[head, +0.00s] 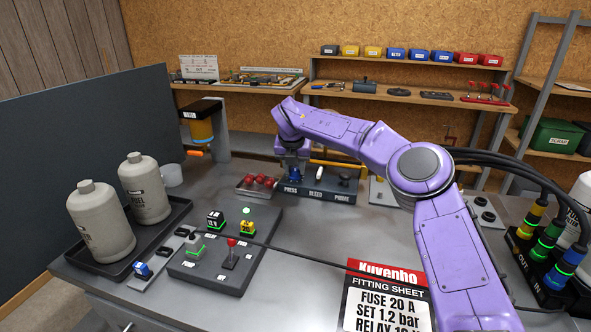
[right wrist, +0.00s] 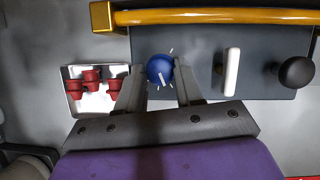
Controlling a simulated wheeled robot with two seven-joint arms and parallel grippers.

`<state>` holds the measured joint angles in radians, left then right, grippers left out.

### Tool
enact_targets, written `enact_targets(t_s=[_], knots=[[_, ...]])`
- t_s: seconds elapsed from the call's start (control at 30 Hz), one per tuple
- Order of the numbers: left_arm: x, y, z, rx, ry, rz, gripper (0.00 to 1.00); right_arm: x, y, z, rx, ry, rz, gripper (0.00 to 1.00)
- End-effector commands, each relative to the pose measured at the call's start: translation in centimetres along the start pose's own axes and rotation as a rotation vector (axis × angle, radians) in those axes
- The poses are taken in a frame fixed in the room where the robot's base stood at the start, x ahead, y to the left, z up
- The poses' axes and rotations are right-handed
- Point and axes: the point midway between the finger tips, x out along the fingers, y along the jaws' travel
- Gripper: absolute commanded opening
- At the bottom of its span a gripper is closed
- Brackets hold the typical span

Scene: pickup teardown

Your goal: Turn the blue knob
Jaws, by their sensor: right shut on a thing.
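The blue knob (right wrist: 160,69) is round with a white pointer line and sits on a dark panel (right wrist: 260,90) with white tick marks around it. It also shows in the head view (head: 294,174), partly covered by my gripper, above the label PRESS. My right gripper (right wrist: 161,82) points at the panel, with one finger on each side of the knob, and is shut on it. In the head view the right gripper (head: 293,160) comes down onto the knob from above. My left gripper is not in view.
A white lever (right wrist: 232,72) and a black knob (right wrist: 296,72) stand right of the blue knob. A yellow bar (right wrist: 220,16) runs behind the panel. A tray of red parts (right wrist: 72,90) lies left. A cable crosses the table in front.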

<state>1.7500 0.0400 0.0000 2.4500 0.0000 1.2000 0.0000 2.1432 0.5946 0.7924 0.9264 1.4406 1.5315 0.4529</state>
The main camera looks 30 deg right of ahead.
Motion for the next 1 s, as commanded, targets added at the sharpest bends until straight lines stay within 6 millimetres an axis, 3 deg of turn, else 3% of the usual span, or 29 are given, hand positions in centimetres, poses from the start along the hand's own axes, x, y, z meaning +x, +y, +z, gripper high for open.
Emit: enact_targets(t_s=[0.5,1.0], knots=[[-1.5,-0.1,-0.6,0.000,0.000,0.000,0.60,0.0,0.2,0.1,0.392,0.001,-0.167,0.05],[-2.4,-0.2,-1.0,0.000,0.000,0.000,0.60,0.2,0.2,0.1,0.537,0.002,-0.227,0.05]])
